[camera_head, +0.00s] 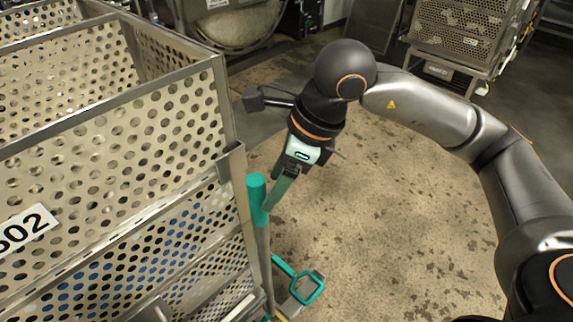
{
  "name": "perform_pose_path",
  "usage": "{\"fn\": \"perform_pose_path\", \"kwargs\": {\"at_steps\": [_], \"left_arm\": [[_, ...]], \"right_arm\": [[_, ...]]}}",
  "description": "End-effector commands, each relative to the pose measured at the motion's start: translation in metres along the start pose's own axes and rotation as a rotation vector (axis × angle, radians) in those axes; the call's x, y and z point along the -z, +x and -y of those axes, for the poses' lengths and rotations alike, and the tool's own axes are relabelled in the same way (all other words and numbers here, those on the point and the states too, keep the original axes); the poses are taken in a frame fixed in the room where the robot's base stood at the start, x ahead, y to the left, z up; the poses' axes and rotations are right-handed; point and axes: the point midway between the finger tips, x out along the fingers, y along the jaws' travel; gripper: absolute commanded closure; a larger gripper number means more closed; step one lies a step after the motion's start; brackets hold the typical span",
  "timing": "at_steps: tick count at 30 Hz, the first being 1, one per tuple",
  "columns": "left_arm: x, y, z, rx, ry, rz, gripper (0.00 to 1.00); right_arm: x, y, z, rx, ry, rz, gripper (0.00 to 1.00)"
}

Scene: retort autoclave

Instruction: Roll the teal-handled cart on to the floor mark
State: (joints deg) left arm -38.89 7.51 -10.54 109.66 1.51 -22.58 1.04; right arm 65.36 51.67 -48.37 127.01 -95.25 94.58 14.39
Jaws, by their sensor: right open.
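The cart (222,75) is a perforated metal basket frame filling the left side, with a numbered label (25,228) on its near wall, partly cut off. A teal-topped upright handle (257,190) stands at its right corner. A teal loop-shaped part (309,287) sits low beside it near the floor. My right gripper (272,188) comes down from above with green fingers open. One fingertip is close beside the teal handle; I cannot tell whether it touches. My left gripper is not in view. I cannot make out a floor mark.
Speckled concrete floor (400,225) is open to the right of the cart. Another perforated basket (460,30) on a stand is at the back right. A round metal vessel (232,25) stands behind the cart at the back.

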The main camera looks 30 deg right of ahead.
Motion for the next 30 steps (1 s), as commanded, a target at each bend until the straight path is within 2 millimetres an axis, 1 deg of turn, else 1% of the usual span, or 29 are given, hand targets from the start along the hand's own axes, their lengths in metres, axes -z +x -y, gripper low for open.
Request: {"fn": "perform_pose_path", "kwargs": {"at_steps": [1, 3, 6, 10, 14, 30], "left_arm": [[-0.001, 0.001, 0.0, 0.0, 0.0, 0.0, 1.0], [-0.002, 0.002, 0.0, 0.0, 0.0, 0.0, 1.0], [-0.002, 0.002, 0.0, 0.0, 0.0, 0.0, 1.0], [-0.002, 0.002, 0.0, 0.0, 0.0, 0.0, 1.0], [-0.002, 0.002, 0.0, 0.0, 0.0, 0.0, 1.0], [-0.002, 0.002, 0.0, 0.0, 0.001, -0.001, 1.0]], "right_arm": [[0.0, -0.011, 0.001, 0.004, 0.0, 0.003, 0.3], [0.0, -0.024, 0.0, 0.003, 0.0, 0.003, 0.3], [0.0, -0.039, 0.0, 0.0, -0.001, 0.001, 0.3], [0.0, -0.05, -0.001, -0.001, -0.001, 0.0, 0.3], [0.0, -0.053, -0.001, -0.003, -0.001, -0.001, 0.3], [0.0, -0.053, -0.001, -0.003, -0.001, -0.001, 0.3]]}}
